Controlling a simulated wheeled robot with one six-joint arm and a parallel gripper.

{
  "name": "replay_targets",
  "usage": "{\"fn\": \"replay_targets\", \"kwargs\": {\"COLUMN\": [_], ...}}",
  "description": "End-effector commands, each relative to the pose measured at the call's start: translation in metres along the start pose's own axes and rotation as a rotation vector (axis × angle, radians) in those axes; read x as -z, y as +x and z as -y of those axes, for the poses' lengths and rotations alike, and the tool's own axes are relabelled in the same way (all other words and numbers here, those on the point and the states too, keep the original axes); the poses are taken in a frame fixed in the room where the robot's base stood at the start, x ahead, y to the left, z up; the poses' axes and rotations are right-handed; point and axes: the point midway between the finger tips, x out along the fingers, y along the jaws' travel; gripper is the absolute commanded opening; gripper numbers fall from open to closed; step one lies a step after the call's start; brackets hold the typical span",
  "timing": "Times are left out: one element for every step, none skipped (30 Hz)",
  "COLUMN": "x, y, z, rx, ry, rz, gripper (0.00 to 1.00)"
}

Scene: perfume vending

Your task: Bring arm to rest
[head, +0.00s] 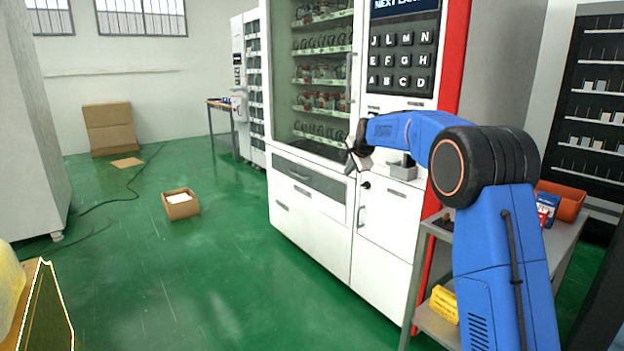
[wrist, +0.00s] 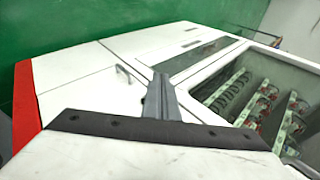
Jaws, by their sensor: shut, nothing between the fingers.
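My blue arm reaches in from the right in the head view, bent at a large black joint. My gripper (head: 357,160) is at the front of the white vending machine (head: 315,241), near the lower edge of its glass window. In the wrist view my gripper (wrist: 161,84) points at the machine's white front, with its fingers together and empty. The machine (wrist: 80,70) appears turned on its side there, with its glass window at the right. I cannot tell whether the fingertips touch the machine.
A keypad (head: 402,60) is on the machine's upper right. A grey side table (head: 432,322) with an orange bin (head: 562,200) and a yellow item (head: 444,304) stands beside my arm. A small open cardboard box (head: 181,206) lies on the green floor.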

Motion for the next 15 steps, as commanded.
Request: {"fn": "replay_targets", "kwargs": {"x": [0.0, -0.001, -0.002, -0.002, -0.003, -0.004, -0.004, -0.005, -0.007, -0.008, -0.009, -0.011, -0.012, -0.013, -0.016], "y": [-0.021, -0.031, -0.045, -0.055, -0.065, -0.079, -0.088, -0.098, -0.111, -0.121, -0.13, -0.143, -0.152, -0.161, -0.174], "z": [-0.007, -0.012, -0.018, -0.024, -0.029, -0.036, -0.042, -0.048, -0.056, -0.062, -0.069, -0.078, -0.084, -0.091, -0.101], "rx": [-0.007, -0.012, -0.02, -0.026, -0.032, -0.04, -0.045, -0.051, -0.06, -0.065, -0.071, -0.078, -0.084, -0.09, -0.098], "ry": [-0.029, -0.048, -0.073, -0.091, -0.111, -0.135, -0.154, -0.173, -0.198, -0.216, -0.235, -0.26, -0.279, -0.297, -0.321], "rz": [-0.002, -0.002, -0.002, -0.001, -0.001, -0.001, -0.001, -0.001, 0.0, 0.001, 0.001, 0.003, 0.004, 0.005, 0.007], "gripper": [0.0, 0.0, 0.0, 0.0, 0.0, 0.0, 0.0, 0.0, 0.0, 0.0, 0.0, 0.0, 0.0, 0.0, 0.0]}}
